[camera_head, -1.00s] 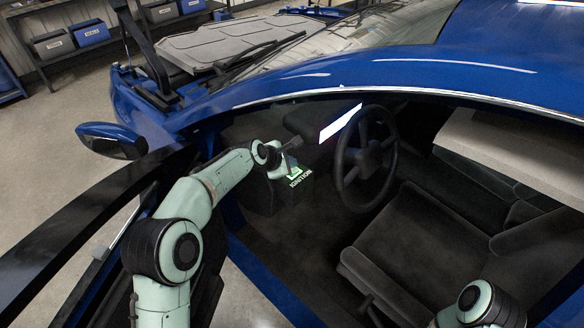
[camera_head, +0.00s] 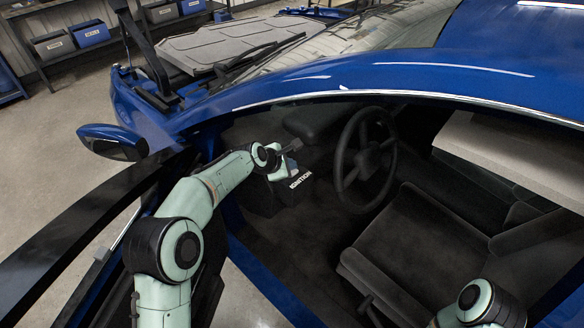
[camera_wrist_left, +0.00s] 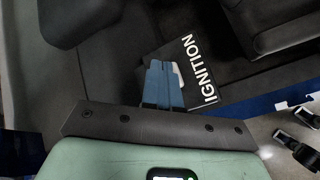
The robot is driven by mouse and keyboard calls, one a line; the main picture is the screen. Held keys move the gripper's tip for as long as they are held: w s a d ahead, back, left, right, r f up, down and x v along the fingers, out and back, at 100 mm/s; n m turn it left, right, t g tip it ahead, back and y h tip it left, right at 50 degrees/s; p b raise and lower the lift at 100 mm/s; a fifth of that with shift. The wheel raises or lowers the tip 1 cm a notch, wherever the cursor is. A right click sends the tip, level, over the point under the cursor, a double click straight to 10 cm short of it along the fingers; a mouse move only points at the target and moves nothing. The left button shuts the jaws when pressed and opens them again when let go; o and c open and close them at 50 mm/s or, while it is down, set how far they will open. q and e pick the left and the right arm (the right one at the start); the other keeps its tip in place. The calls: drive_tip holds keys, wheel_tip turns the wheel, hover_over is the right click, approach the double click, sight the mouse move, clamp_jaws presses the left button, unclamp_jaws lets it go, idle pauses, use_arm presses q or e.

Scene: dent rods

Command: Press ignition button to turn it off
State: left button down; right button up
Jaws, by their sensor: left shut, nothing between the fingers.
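The ignition box (camera_head: 289,190) is dark, with a white "IGNITION" label, left of the steering wheel inside the blue car. It also shows in the left wrist view (camera_wrist_left: 222,96). My left gripper (camera_head: 291,164) is at the top of this box, shut with nothing in it. In the left wrist view its blue fingers (camera_wrist_left: 161,68) are together over the button (camera_wrist_left: 178,74), a pale edge of which shows beside them. The rest of the button is hidden, and no green light shows. Whether the fingertips touch it I cannot tell. My right gripper is out of view.
The steering wheel (camera_head: 364,160) and seat (camera_head: 408,245) are right of the box. The dashboard is dark. The open door (camera_head: 75,240) and blue roof edge (camera_head: 400,75) frame the opening my left arm passes through.

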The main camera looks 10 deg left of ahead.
use_arm(q)
drive_tip(key=shift+r, duration=0.15)
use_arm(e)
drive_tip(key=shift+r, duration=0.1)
use_arm(q)
drive_tip(key=shift+r+p, duration=1.9)
drive_tip(key=shift+r, duration=1.1)
drive_tip(key=shift+f, duration=0.1)
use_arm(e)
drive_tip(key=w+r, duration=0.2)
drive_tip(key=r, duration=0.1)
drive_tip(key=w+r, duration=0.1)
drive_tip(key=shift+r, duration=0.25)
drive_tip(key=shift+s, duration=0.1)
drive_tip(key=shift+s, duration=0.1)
